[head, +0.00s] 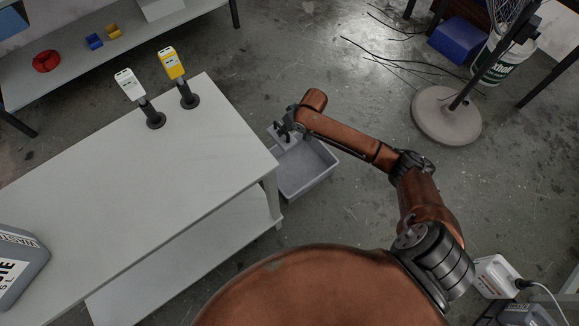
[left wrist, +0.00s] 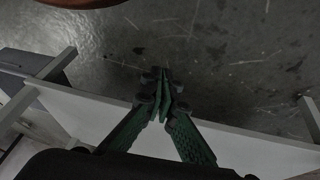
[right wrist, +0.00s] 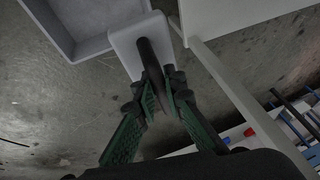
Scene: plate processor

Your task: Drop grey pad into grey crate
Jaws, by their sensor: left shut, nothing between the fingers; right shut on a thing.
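The grey pad (right wrist: 130,42) is a pale square plate with a dark handle. My right gripper (right wrist: 160,88) is shut on that handle. In the head view the pad (head: 273,140) and my right gripper (head: 284,131) are at the upper left end of the grey crate (head: 318,180), partly hidden by the gripper. The crate (right wrist: 50,38) also shows at the upper left of the right wrist view, beside the pad. The crate's visible inside looks empty. My left gripper (left wrist: 164,92) is shut and empty in the left wrist view; the head view does not show it.
A white table (head: 150,180) stands left of the crate, its corner close to it. A white-topped tool (head: 130,85) and a yellow-topped tool (head: 171,65) stand on it in black holders. A fan base (head: 440,118) and bucket (head: 497,65) are at right.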

